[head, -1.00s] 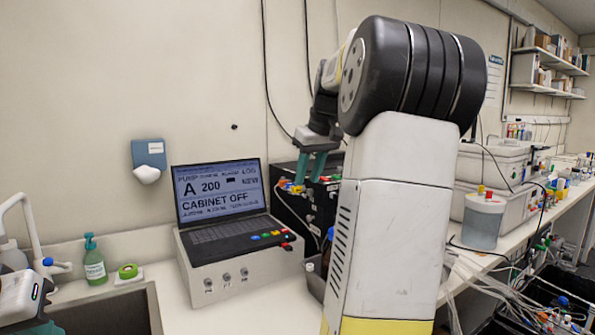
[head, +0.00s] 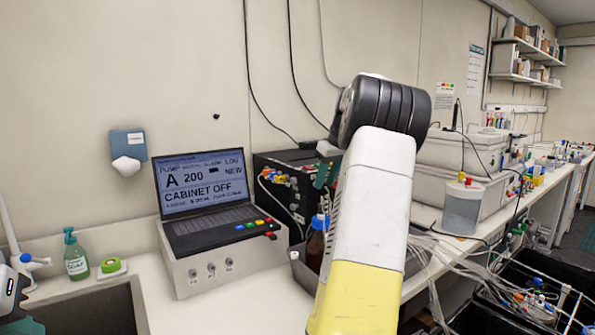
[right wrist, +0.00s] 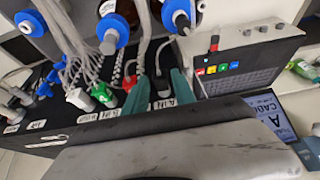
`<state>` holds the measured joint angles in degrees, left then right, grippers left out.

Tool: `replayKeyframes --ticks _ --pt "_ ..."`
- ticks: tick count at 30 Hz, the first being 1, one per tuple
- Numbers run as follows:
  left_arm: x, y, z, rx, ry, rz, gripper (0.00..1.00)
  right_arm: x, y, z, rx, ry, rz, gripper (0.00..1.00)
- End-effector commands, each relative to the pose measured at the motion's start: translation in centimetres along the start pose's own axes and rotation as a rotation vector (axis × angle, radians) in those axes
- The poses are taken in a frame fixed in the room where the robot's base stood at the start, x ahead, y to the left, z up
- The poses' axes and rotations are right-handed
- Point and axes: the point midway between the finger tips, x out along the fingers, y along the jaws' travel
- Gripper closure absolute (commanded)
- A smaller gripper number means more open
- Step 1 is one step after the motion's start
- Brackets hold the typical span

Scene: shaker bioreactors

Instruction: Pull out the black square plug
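The black box (head: 275,163) with cables plugged into it stands behind and right of the laptop. My right gripper (head: 326,174) is at its right part, partly hidden by my right arm. In the right wrist view, its two teal fingers (right wrist: 161,94) stand apart above the row of labelled sockets. A small dark plug (right wrist: 163,84) with a thin cable shows in the gap between them. I cannot tell whether the fingers touch it. Red, green and white plugs sit left of the fingers. My left gripper (head: 22,326) barely shows at the lower left edge.
The laptop (head: 205,190) on its grey console is left of the box. A brown bottle with a blue cap (head: 316,245) stands in front of the box. Blue-capped bottles (right wrist: 110,30) and hanging tubes crowd the right wrist view. Grey bins (head: 462,150) stand on the right.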

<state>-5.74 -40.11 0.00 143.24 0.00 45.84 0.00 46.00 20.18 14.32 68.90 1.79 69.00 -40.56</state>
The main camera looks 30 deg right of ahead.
Motion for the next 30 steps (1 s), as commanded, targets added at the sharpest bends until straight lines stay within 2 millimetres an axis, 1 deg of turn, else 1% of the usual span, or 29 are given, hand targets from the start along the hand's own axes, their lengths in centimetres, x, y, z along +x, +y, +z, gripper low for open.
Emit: replayKeyframes --ticks 3,10,11,15,23,30 --pt "0.00 0.00 0.00 0.000 0.000 0.000 1.00 0.49 -0.01 0.01 0.000 0.000 0.000 0.68" --pt "0.00 0.00 0.00 0.000 0.000 0.000 1.00 0.53 -0.01 0.00 0.001 0.001 0.001 0.68" --pt "0.00 0.00 0.00 0.000 0.000 0.000 1.00 0.53 -0.01 -0.01 0.001 0.001 0.000 0.72" --pt "0.00 0.00 0.00 0.000 0.000 0.000 1.00 0.52 -0.01 -0.01 0.001 0.001 0.000 1.00" --pt "0.00 0.00 0.00 0.000 0.000 0.000 1.00 0.47 -0.01 0.04 0.001 0.001 0.001 1.00" --pt "0.00 0.00 0.00 0.000 0.000 0.000 1.00 0.23 0.00 0.57 0.002 0.001 0.001 1.00"
